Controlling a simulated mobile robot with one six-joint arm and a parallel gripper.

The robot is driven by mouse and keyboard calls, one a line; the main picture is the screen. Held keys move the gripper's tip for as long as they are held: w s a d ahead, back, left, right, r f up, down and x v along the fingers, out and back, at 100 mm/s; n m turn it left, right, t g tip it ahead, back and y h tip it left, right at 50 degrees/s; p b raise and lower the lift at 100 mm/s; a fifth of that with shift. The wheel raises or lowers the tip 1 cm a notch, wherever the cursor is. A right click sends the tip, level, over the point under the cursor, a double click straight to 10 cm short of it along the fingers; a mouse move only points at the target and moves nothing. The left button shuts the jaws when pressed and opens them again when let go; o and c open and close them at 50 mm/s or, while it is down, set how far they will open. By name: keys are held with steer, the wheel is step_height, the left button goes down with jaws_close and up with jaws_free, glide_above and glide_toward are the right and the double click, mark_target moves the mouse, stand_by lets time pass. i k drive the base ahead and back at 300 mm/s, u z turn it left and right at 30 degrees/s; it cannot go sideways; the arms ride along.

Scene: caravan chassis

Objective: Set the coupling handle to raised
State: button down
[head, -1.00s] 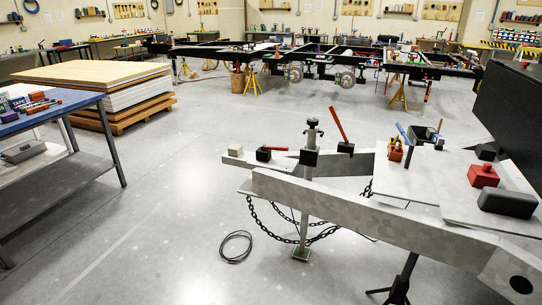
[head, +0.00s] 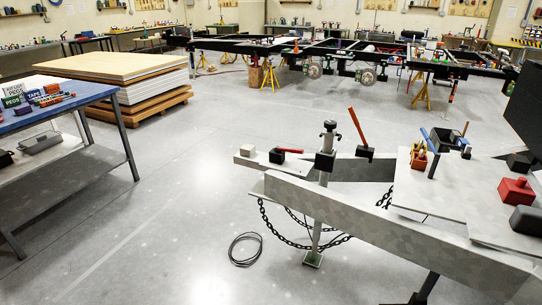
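The pale grey drawbar (head: 400,230) of the caravan chassis runs from the lower right to a tip left of centre in the head view. Near the tip sits a black block with a short red handle (head: 290,150), lying about level; it looks like the coupling handle. A pale block (head: 247,150) sits at the very tip. Farther back, a longer red-orange lever (head: 358,127) stands tilted up from a black base (head: 364,153); it looks like a separate lever. My gripper is not in view.
A jockey post (head: 328,140) stands at the drawbar, with black chains (head: 290,237) hanging below. A cable loop (head: 245,249) lies on the floor. A blue-topped bench (head: 60,112) and a board stack (head: 120,68) stand left. Open floor lies between bench and drawbar.

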mark_target(277, 148)
steer(key=u, duration=0.6)
steer(key=i, duration=0.5)
steer(key=u, duration=0.65)
steer(key=i, duration=0.75)
steer(key=u, duration=0.4)
